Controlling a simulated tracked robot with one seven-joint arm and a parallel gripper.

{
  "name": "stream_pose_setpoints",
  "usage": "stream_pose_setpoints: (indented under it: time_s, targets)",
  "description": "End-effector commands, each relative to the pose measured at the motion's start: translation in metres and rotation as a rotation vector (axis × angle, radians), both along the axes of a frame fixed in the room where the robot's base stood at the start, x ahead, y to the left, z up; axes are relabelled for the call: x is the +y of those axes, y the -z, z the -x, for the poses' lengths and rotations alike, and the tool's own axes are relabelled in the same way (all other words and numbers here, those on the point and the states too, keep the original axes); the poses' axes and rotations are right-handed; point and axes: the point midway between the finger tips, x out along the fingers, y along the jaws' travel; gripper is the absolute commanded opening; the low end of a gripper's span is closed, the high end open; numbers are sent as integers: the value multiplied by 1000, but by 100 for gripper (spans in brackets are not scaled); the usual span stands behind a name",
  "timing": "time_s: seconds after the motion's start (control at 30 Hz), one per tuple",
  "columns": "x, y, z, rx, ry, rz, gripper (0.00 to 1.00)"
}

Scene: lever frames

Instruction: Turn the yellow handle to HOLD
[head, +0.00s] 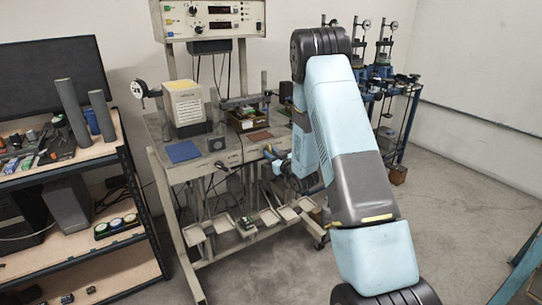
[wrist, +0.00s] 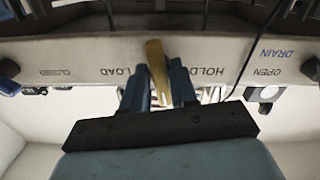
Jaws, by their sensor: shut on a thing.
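The yellow handle (wrist: 158,72) shows in the wrist view in front of a pale panel (wrist: 100,58). It stands between the printed words LOAD (wrist: 115,72) and HOLD (wrist: 206,71), leaning slightly. My gripper (wrist: 160,84) has its two blue fingers on either side of the handle and is shut on it. The handle's pivot is not clear to see. In the head view my arm reaches to the front of the bench frame (head: 152,150), and the handle cannot be made out there.
A black knob (wrist: 10,68) sits by CLOSED at the left, another (wrist: 311,68) by OPEN and DRAIN at the right. A dark cable hangs right of HOLD. Small trays (head: 240,228) sit low on the frame.

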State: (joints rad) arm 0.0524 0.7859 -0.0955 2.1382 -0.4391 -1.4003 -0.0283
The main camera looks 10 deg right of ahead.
Motion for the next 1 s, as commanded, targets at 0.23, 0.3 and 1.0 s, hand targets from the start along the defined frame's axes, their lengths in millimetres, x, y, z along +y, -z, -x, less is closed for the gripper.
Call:
stream_pose_setpoints:
  time_s: [0.23, 0.3, 1.0]
  targets:
    - [-1, 2, 1, -66, 1, 220, 0]
    - [0, 2, 1, -85, 0, 277, 0]
    - [1, 3, 2, -183, -3, 583, 0]
